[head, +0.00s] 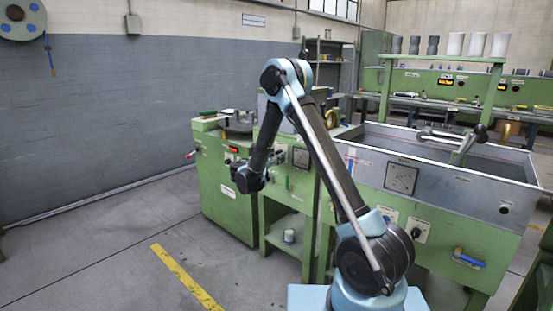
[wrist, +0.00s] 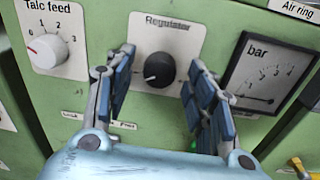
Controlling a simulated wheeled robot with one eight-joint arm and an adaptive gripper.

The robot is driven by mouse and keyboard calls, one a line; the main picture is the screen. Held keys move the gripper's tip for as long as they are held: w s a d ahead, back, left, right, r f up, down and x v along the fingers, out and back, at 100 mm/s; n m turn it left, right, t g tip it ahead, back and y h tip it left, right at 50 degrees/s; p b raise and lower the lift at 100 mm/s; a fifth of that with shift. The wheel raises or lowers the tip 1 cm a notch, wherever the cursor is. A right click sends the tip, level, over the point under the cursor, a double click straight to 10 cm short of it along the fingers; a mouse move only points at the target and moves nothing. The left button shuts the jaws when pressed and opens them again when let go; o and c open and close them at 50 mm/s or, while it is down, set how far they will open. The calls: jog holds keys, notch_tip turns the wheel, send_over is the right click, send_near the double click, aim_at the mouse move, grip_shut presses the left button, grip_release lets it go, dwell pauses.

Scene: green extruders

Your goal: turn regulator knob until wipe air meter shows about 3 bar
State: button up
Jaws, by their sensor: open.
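The black round regulator knob (wrist: 159,70) sits on a white plate marked "Regulator" in the wrist view. A pale mark on the knob points to the lower left. My gripper (wrist: 161,60) is open, with one blue-padded finger on each side of the knob; I cannot tell whether either finger touches it. No "wipe air" label is legible. In the head view my gripper (head: 248,180) is at the front of the green machine, hiding the knob.
A white talc feed knob (wrist: 47,51) is left of the regulator. A yellow handle (wrist: 299,166) shows at the lower right. In the head view a grey tank with a larger gauge (head: 400,178) stands right of the machine. The floor at left is clear.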

jog(key=shift+w+d, duration=0.25)
jog(key=shift+w, duration=0.05)
jog(key=shift+c, duration=0.5)
jog(key=c, duration=1)
jog(key=shift+o, duration=0.2)
jog(key=shift+m, duration=0.3)
